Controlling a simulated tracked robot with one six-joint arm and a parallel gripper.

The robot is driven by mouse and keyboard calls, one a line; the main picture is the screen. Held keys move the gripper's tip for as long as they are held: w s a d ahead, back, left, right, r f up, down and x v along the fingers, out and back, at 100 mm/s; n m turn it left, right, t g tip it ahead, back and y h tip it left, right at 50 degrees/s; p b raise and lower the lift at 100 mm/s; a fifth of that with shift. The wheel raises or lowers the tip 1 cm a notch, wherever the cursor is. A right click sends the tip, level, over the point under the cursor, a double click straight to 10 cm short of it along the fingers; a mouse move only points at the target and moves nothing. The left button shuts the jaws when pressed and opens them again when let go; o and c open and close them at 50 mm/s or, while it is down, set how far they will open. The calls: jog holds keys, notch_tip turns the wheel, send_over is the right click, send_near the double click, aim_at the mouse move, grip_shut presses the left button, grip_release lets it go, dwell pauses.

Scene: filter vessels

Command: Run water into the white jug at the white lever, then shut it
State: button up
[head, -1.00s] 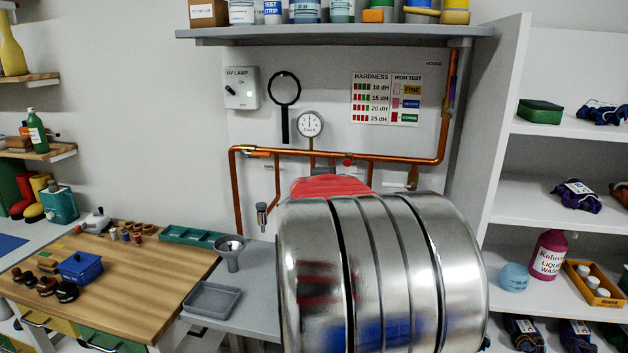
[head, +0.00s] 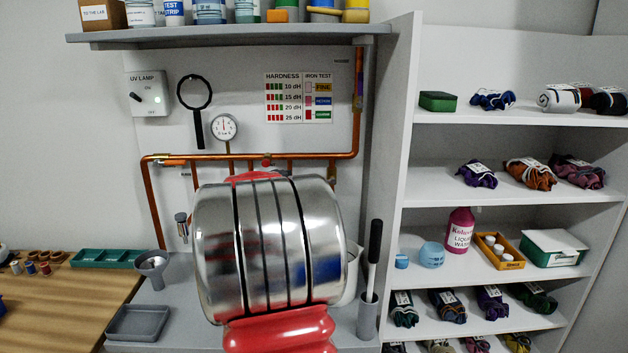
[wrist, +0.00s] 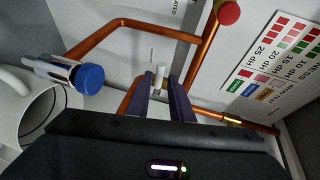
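In the wrist view, my gripper (wrist: 167,88) is open, its two dark fingers apart. The small white lever (wrist: 159,74) shows between or just beyond the fingertips, by the copper pipe. I cannot tell whether a finger touches it. The white jug (wrist: 38,125) is at the left edge of the wrist view, its round mouth partly in sight. In the head view, a strip of the jug (head: 352,275) shows to the right of my steel arm. My arm hides my gripper and the lever there. No water is visible.
A blue-knobbed tap (wrist: 88,79) is beside the jug mouth in the wrist view. A red knob (wrist: 228,13) is above. Copper pipes (head: 245,156) run along the wall. A grey holder (head: 367,318) with a black-handled tool stands right of the jug; a grey tray (head: 138,322) lies left.

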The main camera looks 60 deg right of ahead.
jog(key=d+f, duration=0.2)
jog(key=d, duration=0.8)
jog(key=shift+w+d, duration=0.4)
jog(key=shift+c, duration=0.3)
grip_shut()
jog(key=shift+f, duration=0.1)
